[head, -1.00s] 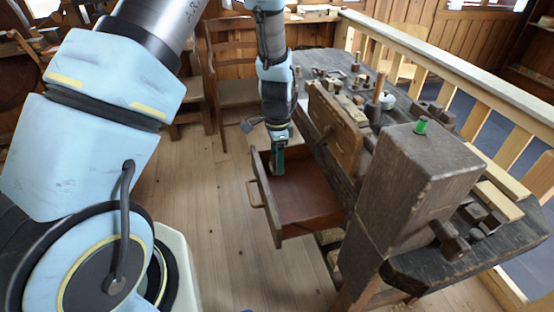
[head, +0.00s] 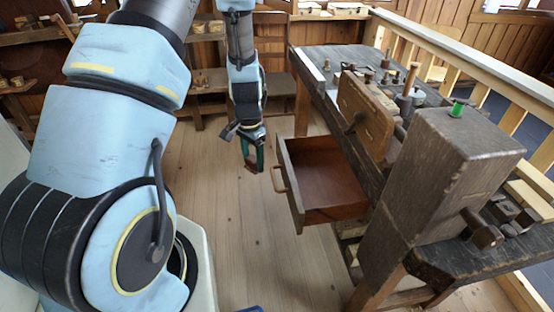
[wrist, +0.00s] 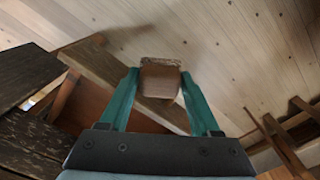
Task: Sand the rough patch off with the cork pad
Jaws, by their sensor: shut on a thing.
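My gripper (head: 252,164) hangs over the floor, just left of the open drawer. In the wrist view its teal fingers (wrist: 159,76) are shut on a small brown block with a grainy, cork-like edge, which looks like the cork pad (wrist: 160,80). The pad is clear of the drawer. A small green piece (head: 457,109) stands on top of the big wooden vise block (head: 450,165) at the near end of the bench. I cannot make out a rough patch on anything.
The drawer (head: 325,180) is pulled out from the dark workbench (head: 325,70) and looks empty. Several wooden tools and turned pieces crowd the benchtop. An upright wooden board (head: 365,115) stands at the bench's edge. A chair (head: 275,85) stands behind. The floor left of the drawer is clear.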

